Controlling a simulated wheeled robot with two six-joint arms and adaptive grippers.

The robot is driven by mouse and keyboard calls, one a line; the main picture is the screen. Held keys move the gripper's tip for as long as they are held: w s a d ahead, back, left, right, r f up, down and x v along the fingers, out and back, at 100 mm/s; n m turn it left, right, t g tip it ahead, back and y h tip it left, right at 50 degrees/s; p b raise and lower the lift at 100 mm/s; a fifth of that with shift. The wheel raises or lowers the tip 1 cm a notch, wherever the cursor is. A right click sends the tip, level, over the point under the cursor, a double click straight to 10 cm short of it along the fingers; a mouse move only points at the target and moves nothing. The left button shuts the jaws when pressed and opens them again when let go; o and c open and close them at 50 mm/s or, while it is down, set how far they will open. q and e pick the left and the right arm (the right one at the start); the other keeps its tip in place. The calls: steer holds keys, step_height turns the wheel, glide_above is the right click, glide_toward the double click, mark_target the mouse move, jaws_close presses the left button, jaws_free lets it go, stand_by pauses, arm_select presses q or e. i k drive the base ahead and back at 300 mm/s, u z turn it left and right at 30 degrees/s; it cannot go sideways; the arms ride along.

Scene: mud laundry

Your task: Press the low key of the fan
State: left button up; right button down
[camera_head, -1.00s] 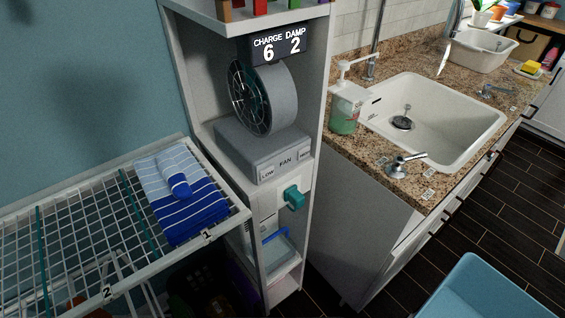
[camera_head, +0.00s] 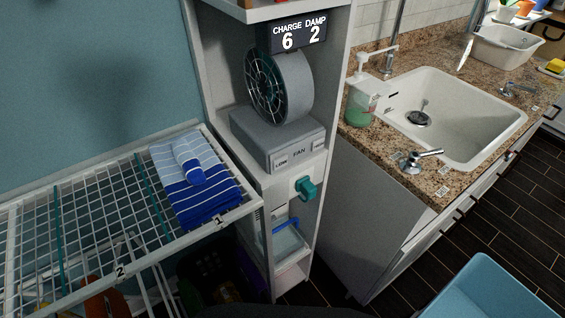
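The grey fan (camera_head: 278,88) stands on a grey box base (camera_head: 285,137) in an open white shelf column, its round grille facing left. The base front carries the word FAN, with a light key marked LOW (camera_head: 282,163) on the left and another key (camera_head: 319,145) on the right, whose label is too small to read surely. A display (camera_head: 298,35) above the fan reads CHARGE 6 and DAMP 2. Neither of my grippers shows in the head view.
A wire rack (camera_head: 100,220) with folded blue striped towels (camera_head: 193,181) stands at left. A teal knob (camera_head: 305,188) sticks out below the fan. At right are a sink (camera_head: 455,115), a soap bottle (camera_head: 361,105) and a blue bin (camera_head: 485,290). Dark floor lies between.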

mark_target(281, 161)
steer(key=u, duration=1.05)
steer(key=k, duration=1.3)
steer(key=z, duration=1.65)
steer(key=i, duration=0.5)
